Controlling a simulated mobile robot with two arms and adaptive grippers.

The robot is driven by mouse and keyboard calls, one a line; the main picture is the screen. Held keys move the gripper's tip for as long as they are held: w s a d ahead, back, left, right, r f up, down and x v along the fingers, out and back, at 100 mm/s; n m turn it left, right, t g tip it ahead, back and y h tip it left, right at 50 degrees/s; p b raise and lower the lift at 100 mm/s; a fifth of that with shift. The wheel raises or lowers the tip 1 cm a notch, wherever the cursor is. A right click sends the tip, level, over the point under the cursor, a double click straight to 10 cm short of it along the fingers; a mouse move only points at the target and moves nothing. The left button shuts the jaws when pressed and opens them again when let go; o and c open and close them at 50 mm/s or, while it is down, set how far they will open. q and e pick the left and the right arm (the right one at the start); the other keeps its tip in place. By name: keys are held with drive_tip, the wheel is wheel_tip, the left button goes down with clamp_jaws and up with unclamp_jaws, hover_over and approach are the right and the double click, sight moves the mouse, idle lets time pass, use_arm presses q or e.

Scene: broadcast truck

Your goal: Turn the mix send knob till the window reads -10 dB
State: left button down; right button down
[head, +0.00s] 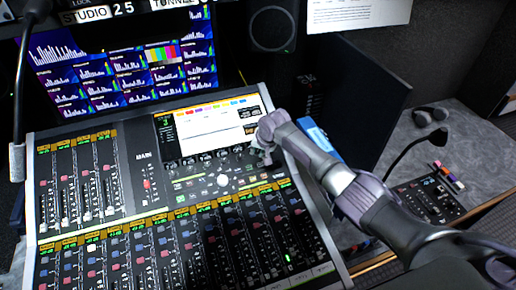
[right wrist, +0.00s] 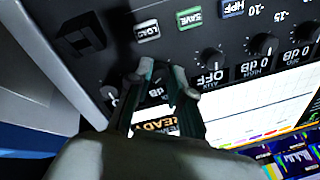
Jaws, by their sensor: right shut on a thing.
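The mixing console (head: 128,195) fills the lower left of the head view. My right gripper (head: 264,150) is at the right end of its knob row, beside the screen. An orange READY label (right wrist: 158,127) shows below the fingers. My left gripper is not in view.
Neighbouring knobs are close: one marked AUX OFF (right wrist: 210,58) and another (right wrist: 262,44) over a 0 dB window. The console screen (head: 205,125) adjoins the row.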

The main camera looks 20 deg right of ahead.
idle(0.4)
drive_tip(key=c, duration=1)
unclamp_jaws()
drive_tip(key=shift+c, duration=0.2)
drive_tip(key=shift+s+d+r, duration=0.1)
drive_tip(key=shift+r, duration=0.3)
drive_tip(key=v, duration=1.1)
drive_tip(key=shift+s, duration=0.1)
